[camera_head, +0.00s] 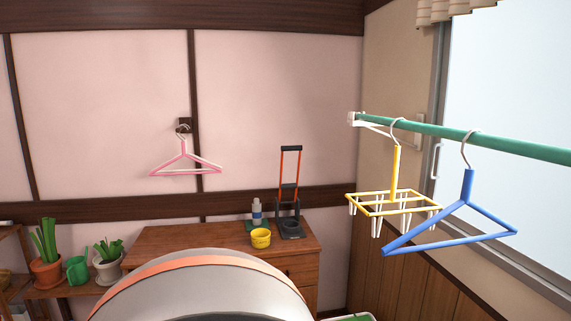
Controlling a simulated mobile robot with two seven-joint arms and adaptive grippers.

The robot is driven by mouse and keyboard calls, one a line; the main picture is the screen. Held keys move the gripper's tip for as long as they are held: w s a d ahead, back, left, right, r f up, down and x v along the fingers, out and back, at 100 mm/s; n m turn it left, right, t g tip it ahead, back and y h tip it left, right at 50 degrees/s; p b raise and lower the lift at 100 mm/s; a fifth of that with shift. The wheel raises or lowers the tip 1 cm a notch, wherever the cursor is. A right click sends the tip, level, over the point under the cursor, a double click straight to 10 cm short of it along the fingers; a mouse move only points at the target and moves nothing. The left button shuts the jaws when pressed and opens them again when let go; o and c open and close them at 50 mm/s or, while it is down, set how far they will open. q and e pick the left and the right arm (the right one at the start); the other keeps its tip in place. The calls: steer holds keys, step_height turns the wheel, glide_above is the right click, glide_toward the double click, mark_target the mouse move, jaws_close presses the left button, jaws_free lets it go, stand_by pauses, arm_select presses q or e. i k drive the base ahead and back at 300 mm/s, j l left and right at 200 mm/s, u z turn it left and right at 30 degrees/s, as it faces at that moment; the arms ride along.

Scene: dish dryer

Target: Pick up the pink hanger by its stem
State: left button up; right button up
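The pink hanger (186,166) hangs by its hook from a small dark wall mount (184,125) on the far wall, left of centre. Its stem (183,146) points up between the hook and the triangular body. The hanger looks roughly level, with its whole outline clear. Neither of my grippers shows in the head view, so nothing is seen touching the hanger.
A wooden chest (212,247) stands below, bearing a yellow cup (261,239), a bottle (256,212) and a folding cart (289,195). Potted plants (46,268) stand left. A green pole (520,149) at right holds a yellow clip hanger (395,180) and a blue hanger (467,190).

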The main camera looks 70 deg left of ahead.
mark_target(183, 143)
steer(key=j+u, duration=0.1)
steer(key=u, duration=2.95)
steer(key=i+j+z, duration=0.25)
steer(key=i+j, duration=0.5)
steer(key=i, duration=0.05)
